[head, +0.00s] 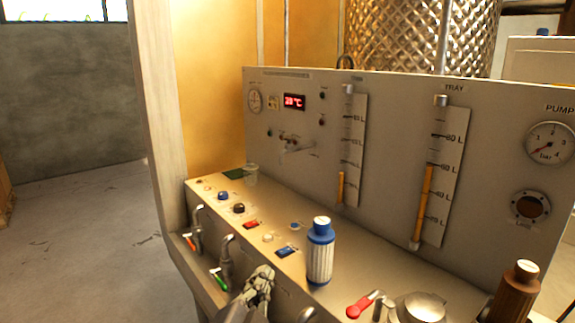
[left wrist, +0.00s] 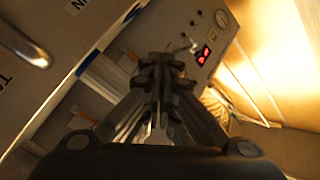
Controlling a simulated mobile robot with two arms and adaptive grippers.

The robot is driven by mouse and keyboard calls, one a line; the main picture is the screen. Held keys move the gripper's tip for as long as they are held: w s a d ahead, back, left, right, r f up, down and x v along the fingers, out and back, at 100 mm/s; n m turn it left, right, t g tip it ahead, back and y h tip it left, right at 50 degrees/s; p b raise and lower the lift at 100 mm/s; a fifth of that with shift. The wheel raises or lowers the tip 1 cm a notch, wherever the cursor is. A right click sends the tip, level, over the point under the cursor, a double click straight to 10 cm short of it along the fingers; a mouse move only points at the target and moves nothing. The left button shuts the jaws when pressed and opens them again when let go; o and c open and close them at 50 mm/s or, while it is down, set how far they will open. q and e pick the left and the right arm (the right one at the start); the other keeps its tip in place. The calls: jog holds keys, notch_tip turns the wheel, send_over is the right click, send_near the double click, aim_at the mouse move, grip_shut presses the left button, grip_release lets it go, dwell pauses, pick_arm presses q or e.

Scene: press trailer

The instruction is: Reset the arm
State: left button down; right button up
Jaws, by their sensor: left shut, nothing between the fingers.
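My left gripper (head: 262,280) shows at the bottom centre of the head view, low in front of the panel's ledge. Its fingers are together and nothing is between them. In the left wrist view the shut fingers (left wrist: 160,75) point away from the camera, with the panel's red display (left wrist: 204,56) beyond them. My right gripper is not in view.
Red-handled (head: 362,305) and green-handled (head: 219,280) valves stick out nearby. Open floor (head: 80,240) lies at left.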

pick_arm(q)
jog(key=s+a+f+n+g+y, duration=0.2)
jog(key=s+a+f+n+g, duration=0.3)
jog(key=f, duration=0.6)
jog(key=s+a+f+n+g+y, duration=0.1)
jog(key=s+a+f+n+g, duration=0.15)
jog(key=s+f, duration=0.4)
jog(key=s+a+f+n+g, duration=0.1)
jog(key=s+a+f+g, duration=0.3)
jog(key=s, duration=0.6)
jog(key=s+a+f+n+g+y, duration=0.1)
jog(key=s+a+f+n+g, duration=0.25)
jog(key=s, duration=0.55)
notch_tip(320, 180, down, 27)
jog(key=s+m, duration=0.1)
jog(key=m, duration=0.1)
jog(key=s+a+f+g, duration=0.1)
jog(key=s+a+f, duration=0.2)
jog(key=s+f, duration=1.3)
jog(key=shift+s+f+g, duration=0.4)
jog(key=shift+s, duration=0.25)
